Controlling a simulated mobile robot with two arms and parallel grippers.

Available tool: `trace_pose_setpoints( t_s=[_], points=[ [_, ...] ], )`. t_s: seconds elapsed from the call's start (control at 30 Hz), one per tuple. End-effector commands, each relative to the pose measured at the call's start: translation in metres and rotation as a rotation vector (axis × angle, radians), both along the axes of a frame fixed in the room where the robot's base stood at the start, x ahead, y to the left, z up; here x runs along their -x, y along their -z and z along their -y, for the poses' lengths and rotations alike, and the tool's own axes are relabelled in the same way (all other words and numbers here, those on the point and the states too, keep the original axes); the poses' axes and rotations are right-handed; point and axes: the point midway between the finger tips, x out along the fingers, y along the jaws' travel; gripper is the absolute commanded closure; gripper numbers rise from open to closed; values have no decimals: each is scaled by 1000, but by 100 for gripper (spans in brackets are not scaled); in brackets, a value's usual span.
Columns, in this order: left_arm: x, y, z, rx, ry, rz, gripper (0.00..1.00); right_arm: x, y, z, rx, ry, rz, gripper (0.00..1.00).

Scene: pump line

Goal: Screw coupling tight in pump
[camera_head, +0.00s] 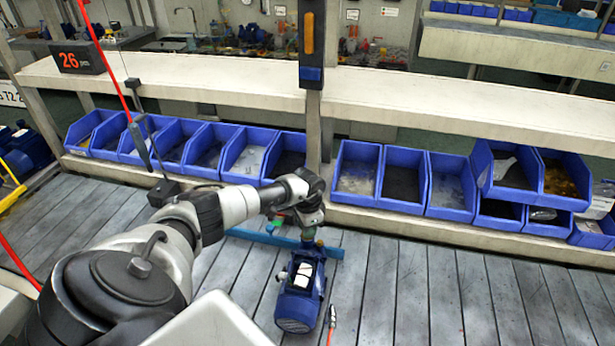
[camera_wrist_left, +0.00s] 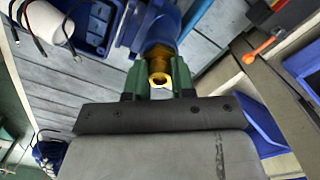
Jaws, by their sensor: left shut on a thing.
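The blue pump (camera_head: 296,308) lies on the slatted grey work surface below the end of my left arm. Its blue body also shows at the top of the left wrist view (camera_wrist_left: 146,24). The brass coupling (camera_wrist_left: 157,64) is at the pump's end, between the green fingers of my left gripper (camera_wrist_left: 158,80). The gripper is shut on it. In the head view, my left gripper (camera_head: 308,236) is small and partly hidden by the wrist, and the coupling cannot be made out. How deep the coupling sits in the pump cannot be told. My right gripper is in neither view.
A row of blue bins (camera_head: 400,180) stands behind the work surface, under a pale shelf (camera_head: 430,108). A blue bar (camera_head: 262,237) lies behind the pump. The slats further right are clear.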

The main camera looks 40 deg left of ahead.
Motion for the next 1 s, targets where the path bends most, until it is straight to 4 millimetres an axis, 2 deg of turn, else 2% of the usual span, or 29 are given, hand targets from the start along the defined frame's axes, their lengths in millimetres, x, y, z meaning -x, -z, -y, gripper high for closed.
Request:
trace_pose_setpoints(
  t_s=[0.13,0.37,0.73,0.77,0.8,0.9,1.0],
  points=[
    [0,1,0,-1,46,0,100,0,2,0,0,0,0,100],
    [0,1,0,-1,283,1,100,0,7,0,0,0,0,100],
    [0,1,0,0,348,-1,100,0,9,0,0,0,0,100],
    [0,1,0,0,354,-1,73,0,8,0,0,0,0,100],
    [0,1,0,0,351,-1,67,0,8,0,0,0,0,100],
    [0,0,0,0,350,-1,54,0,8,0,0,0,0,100],
    [0,0,0,0,349,0,54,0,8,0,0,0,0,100]
  ],
)
